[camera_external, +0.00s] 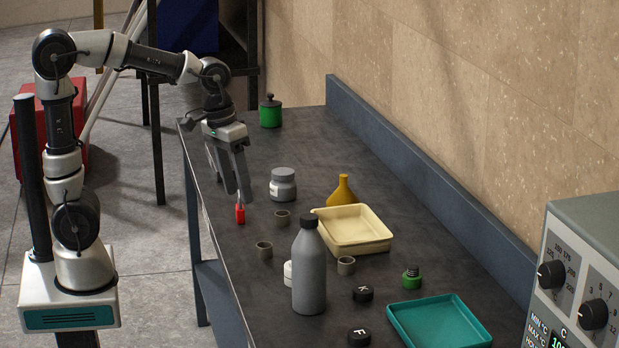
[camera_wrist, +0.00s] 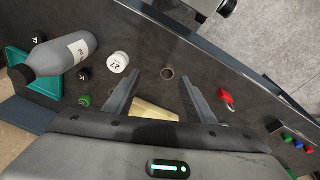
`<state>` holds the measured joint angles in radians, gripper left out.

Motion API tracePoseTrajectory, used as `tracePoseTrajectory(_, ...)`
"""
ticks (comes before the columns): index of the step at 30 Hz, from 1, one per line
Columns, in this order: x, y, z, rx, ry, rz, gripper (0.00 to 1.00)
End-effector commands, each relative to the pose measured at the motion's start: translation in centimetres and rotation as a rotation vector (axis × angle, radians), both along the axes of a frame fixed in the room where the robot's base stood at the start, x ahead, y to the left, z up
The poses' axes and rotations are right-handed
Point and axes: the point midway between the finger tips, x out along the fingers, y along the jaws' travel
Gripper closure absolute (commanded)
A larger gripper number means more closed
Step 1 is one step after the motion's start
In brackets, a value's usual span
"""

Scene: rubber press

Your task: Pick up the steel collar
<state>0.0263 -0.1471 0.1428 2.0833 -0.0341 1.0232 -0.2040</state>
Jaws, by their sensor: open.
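I cannot tell which is the steel one. The other two are not clearly visible there. My gripper (camera_external: 240,196) is open and empty, pointing down above the bench's left side. Its two fingers (camera_wrist: 160,80) are spread apart in the wrist view.
A red padlock (camera_external: 240,214) lies near my fingertips. Black knobs (camera_external: 362,294) and a teal tray (camera_external: 405,321) are nearer the camera.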

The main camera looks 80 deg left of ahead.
Motion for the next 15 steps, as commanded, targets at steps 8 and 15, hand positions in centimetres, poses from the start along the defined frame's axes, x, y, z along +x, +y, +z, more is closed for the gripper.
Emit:
tracePoseTrajectory(8, 5.9, 2.9, 2.2, 0.007, 0.169, 0.169, 0.5)
tracePoseTrajectory(15, 6.6, 3.3, -0.2, 0.01, 0.193, 0.197, 0.5)
